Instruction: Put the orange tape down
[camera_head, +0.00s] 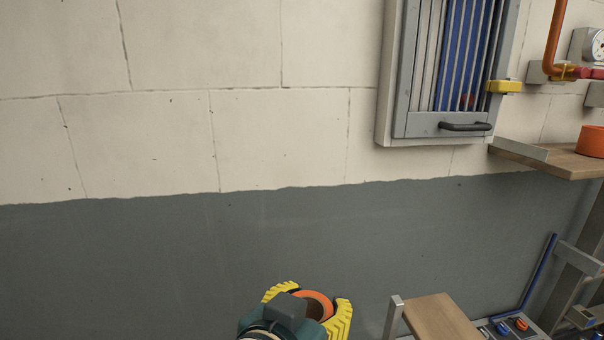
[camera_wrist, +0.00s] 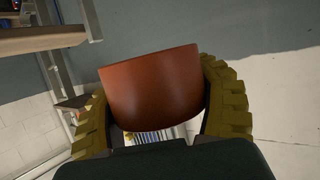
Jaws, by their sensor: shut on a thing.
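My gripper (camera_head: 307,305) has yellow ribbed fingers and shows at the bottom centre of the head view. It is shut on the orange tape (camera_head: 319,304), a short roll with a brown inner ring. In the wrist view the tape (camera_wrist: 153,88) sits between the two fingers (camera_wrist: 153,110), held on its outer side. The gripper and tape are up in front of the grey lower wall, clear of any surface in view. A second orange roll (camera_head: 591,141) lies on the wooden shelf at the right edge.
The upper wooden shelf (camera_head: 550,160) has a metal edge plate at its left. A lower wooden board (camera_head: 440,318) with a metal upright stands right of my gripper. A barred grey cabinet (camera_head: 397,75) hangs on the wall. Pipes and a gauge (camera_head: 597,45) are at upper right.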

